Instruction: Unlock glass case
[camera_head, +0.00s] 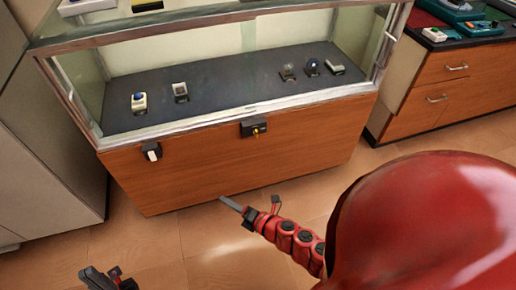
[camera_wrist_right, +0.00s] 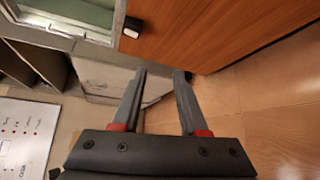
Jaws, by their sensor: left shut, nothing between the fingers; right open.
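The glass case (camera_head: 200,132) stands ahead on a brown wooden base, with glass upper walls in a metal frame. A black lock box (camera_head: 254,127) with a small yellow part, perhaps a key, is on the front panel right of centre. A black and white switch-like piece (camera_head: 152,152) is on the panel's left; it also shows in the right wrist view (camera_wrist_right: 131,27). My right gripper (camera_head: 229,203) is in front of and below the panel, touching nothing; its fingers are apart and empty in the right wrist view (camera_wrist_right: 160,75). My left gripper (camera_head: 97,274) is shut at the bottom edge, mostly cut off.
Several small devices sit on the dark shelf inside the case. A wooden drawer cabinet (camera_head: 436,92) with items on top stands at the right. A grey cabinet (camera_head: 48,130) stands at the left. The tiled floor (camera_head: 180,235) before the case is clear.

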